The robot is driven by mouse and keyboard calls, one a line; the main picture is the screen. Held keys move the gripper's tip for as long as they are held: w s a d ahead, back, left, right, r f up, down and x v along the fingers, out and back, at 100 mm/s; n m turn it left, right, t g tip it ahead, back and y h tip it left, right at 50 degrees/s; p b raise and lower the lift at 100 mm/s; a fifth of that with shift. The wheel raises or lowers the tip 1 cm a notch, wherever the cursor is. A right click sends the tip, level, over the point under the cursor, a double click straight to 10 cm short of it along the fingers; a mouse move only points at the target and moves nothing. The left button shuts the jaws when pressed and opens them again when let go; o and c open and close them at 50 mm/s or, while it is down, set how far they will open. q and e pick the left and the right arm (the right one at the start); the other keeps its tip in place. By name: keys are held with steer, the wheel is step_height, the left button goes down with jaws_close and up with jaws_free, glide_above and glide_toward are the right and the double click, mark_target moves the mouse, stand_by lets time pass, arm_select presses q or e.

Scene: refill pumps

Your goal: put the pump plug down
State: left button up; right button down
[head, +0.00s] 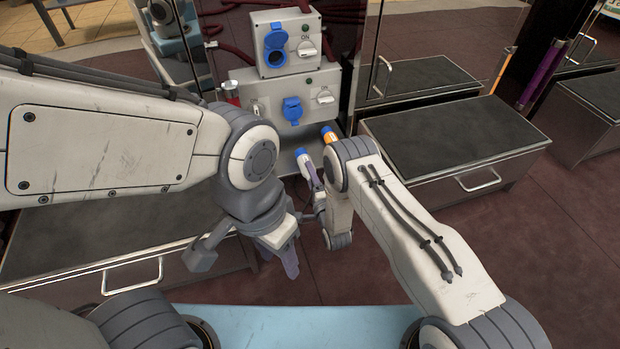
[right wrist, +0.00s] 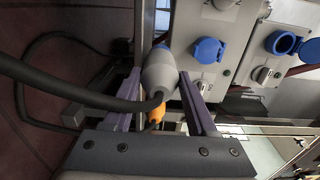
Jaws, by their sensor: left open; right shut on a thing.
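The pump plug has a grey body, a blue end and a thick black cable. In the right wrist view the plug (right wrist: 159,74) is between the fingers of my right gripper (right wrist: 160,92), which is shut on it. In the head view the plug's blue end (head: 302,153) shows above my right gripper (head: 310,178), in front of the lower socket box. That gripper is partly hidden by its own arm. My left gripper (head: 246,262) is open and empty, lower and to the left. What lies directly under the plug is hard to make out.
An upper socket box (head: 260,62) has an open blue cover; the lower box (head: 322,78) has a blue socket (head: 292,110). An orange part (right wrist: 157,112) shows behind the plug. Dark-topped cabinets stand right (head: 440,130) and left (head: 100,235).

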steer(key=shift+c, duration=1)
jaws_free()
